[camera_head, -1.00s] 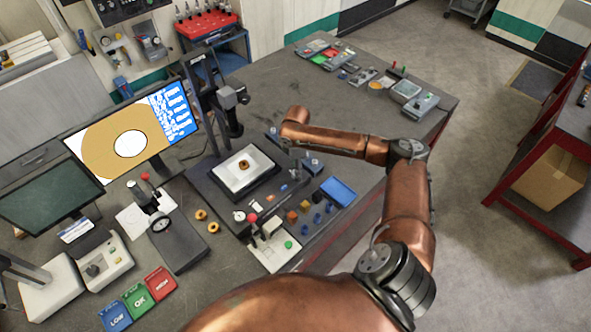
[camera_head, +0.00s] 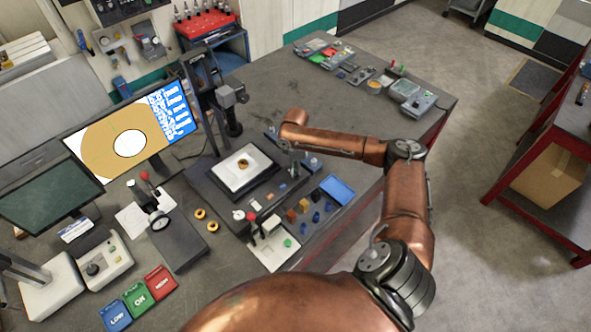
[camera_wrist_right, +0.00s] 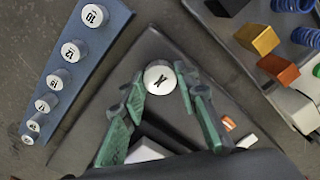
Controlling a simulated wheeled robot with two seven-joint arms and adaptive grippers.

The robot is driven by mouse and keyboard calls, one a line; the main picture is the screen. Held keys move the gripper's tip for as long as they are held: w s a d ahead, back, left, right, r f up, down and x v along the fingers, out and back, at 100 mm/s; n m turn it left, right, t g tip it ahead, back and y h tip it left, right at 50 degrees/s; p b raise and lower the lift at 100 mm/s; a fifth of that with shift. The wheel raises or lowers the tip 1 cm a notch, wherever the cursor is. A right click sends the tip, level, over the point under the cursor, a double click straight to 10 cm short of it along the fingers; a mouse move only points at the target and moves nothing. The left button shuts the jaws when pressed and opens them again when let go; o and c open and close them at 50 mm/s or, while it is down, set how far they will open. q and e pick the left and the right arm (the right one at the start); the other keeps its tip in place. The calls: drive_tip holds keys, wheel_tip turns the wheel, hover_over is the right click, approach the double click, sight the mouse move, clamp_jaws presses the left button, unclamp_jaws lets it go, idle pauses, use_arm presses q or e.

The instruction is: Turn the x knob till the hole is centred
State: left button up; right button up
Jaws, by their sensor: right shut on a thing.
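The x knob (camera_wrist_right: 160,77) is a white round cap with a black X, seen in the right wrist view. My right gripper (camera_wrist_right: 162,92) is shut on it, with one green finger on each side. In the head view the right gripper (camera_head: 294,163) is small beside the microscope stage, and the knob is hard to make out there. The monitor (camera_head: 130,140) shows a tan ring with a white hole (camera_head: 130,144) near the middle of the image area; I cannot tell if it is exactly centred. A brass ring (camera_head: 243,163) lies on the white stage plate (camera_head: 230,178). My left gripper is not in view.
A blue rail of numbered white caps (camera_wrist_right: 62,75) lies left of the gripper in the wrist view. An orange block (camera_wrist_right: 279,69), a yellow block (camera_wrist_right: 257,39) and blue coils stand at right. A blue tray (camera_head: 337,190) is near the table edge.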

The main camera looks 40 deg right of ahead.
drive_tip(key=shift+c, duration=0.2)
drive_tip(key=shift+r+n+p, duration=0.15)
drive_tip(key=shift+n+p, duration=0.65)
drive_tip(key=shift+p, duration=0.3)
drive_tip(key=shift+n+p, duration=1)
drive_tip(key=shift+n, duration=0.1)
use_arm(q)
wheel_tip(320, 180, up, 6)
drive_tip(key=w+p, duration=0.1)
drive_tip(key=shift+p, duration=0.35)
use_arm(e)
drive_tip(key=shift+n, duration=1.4)
drive_tip(key=shift+f, duration=0.2)
drive_tip(key=o, duration=1.1)
drive_tip(key=shift+o, duration=0.2)
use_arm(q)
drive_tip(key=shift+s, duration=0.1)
use_arm(e)
drive_tip(key=shift+r, duration=0.1)
